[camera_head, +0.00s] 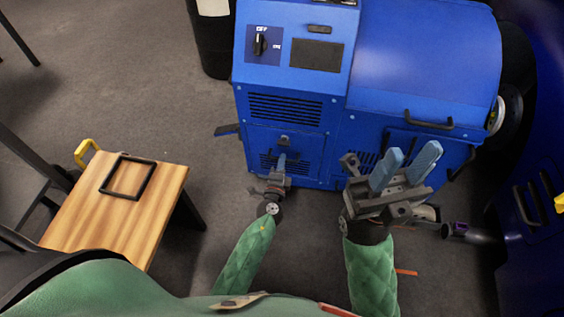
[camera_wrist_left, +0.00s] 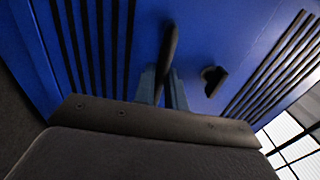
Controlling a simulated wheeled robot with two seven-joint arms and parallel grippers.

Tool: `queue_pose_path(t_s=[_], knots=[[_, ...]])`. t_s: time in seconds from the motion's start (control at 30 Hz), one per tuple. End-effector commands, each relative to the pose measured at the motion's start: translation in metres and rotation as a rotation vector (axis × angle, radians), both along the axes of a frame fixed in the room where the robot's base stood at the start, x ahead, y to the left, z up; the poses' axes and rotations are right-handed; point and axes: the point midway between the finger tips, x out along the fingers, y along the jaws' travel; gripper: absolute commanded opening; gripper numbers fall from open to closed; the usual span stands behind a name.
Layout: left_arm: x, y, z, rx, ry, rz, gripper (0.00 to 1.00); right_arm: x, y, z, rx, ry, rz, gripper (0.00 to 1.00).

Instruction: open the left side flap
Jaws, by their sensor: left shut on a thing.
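The left side flap (camera_head: 312,146) is a blue panel with vent slots low on the front of the blue machine. It looks flush with the body in the head view. My left gripper (camera_head: 282,158) is at the middle of this flap. In the left wrist view, its blue fingers (camera_wrist_left: 163,88) are shut on a dark bar handle (camera_wrist_left: 170,42) standing out from the blue panel. A small dark knob (camera_wrist_left: 213,78) sits to the right of the handle. My right gripper (camera_head: 412,153) is open and empty in front of the machine's right part.
A second flap with a dark handle (camera_head: 421,122) is on the right of the machine. A wooden table (camera_head: 80,225) with a black frame (camera_head: 128,177) stands at left. A black barrel (camera_head: 212,45) stands behind. Floor between table and machine is clear.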

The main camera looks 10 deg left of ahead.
Motion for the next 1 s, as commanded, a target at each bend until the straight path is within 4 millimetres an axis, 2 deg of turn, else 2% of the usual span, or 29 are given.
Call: queue_pose_path(t_s=[1.0], knots=[[-0.048,0.0,-0.003,0.0,-0.007,0.0,0.0,0.0,0.0,-0.02,-0.003,0.001,0.0,0.36]])
